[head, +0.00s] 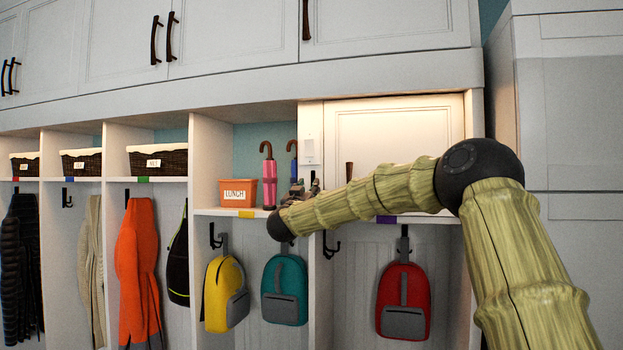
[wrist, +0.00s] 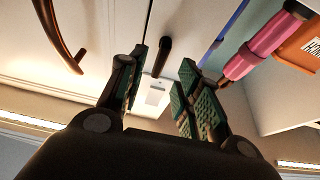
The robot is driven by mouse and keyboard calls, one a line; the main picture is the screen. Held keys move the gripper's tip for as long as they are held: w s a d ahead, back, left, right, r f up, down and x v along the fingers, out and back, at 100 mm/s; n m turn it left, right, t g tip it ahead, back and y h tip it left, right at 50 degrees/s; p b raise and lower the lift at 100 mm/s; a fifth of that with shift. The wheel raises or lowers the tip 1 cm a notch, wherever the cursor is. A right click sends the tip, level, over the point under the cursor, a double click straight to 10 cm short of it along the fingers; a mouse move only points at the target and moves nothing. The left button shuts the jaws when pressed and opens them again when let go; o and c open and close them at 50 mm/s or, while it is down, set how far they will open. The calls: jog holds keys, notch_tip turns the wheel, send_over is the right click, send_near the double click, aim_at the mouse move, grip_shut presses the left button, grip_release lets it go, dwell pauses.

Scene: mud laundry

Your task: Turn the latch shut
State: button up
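The latch (wrist: 163,55) shows in the wrist view as a short dark bar on the pale panel beside the door seam. It lies roughly along the seam, slightly tilted. My gripper (wrist: 162,82) is open, with one finger on each side of the latch in the picture and nothing held. Whether a pad touches it I cannot tell. In the head view my gripper (head: 300,186) is in front of the cubby edge, left of the small cabinet door (head: 395,130), and I cannot make out the latch clearly there. The door looks closed.
The door's curved brown handle (wrist: 62,42) is left of my fingers in the wrist view. A white plate (head: 310,150) is on the panel above my gripper. A pink umbrella (head: 268,178) and an orange lunch bin (head: 238,192) stand close by on the shelf. Backpacks hang below.

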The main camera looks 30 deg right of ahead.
aim_at(312, 182)
jog(key=shift+p+x, duration=1)
jog(key=shift+x, duration=1.15)
jog(key=shift+a, duration=0.1)
grip_shut()
